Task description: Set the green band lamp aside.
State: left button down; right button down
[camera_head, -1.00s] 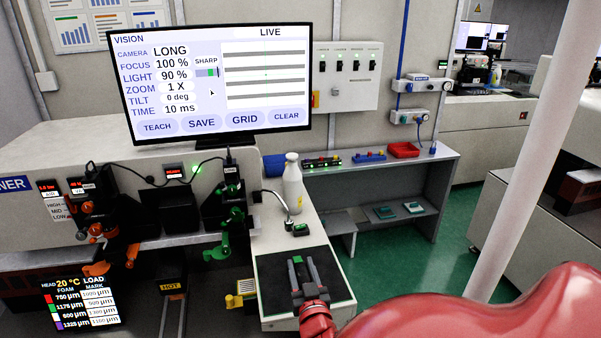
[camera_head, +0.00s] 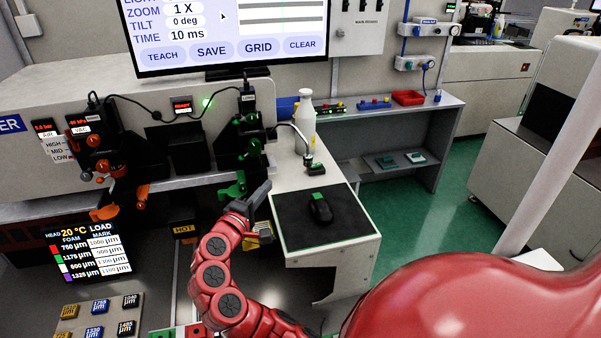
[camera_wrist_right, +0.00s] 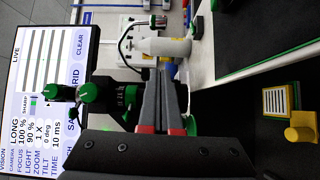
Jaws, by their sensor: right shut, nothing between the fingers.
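A black fixture with green joints (camera_head: 240,150) hangs on the machine front under the monitor, with a green lever (camera_head: 234,188) at its bottom. No part is clearly marked as the green band lamp; this lever may be it. The fixture's green knobs show in the wrist view (camera_wrist_right: 88,93). My right gripper (camera_head: 262,190) is shut and empty, just right of and below the lever in the head view. Its closed grey fingers (camera_wrist_right: 165,75) point past the knobs in the wrist view; contact cannot be told. My left gripper is out of view.
An orange-jointed fixture (camera_head: 100,150) hangs left.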

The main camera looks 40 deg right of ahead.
jog(key=w+d+p, duration=0.1)
jog(key=d+p, duration=0.4)
jog(key=d, duration=0.6)
jog(key=shift+w+d+r+g, duration=0.2)
jog(key=shift+d+r+g, duration=0.1)
jog(key=shift+d, duration=0.1)
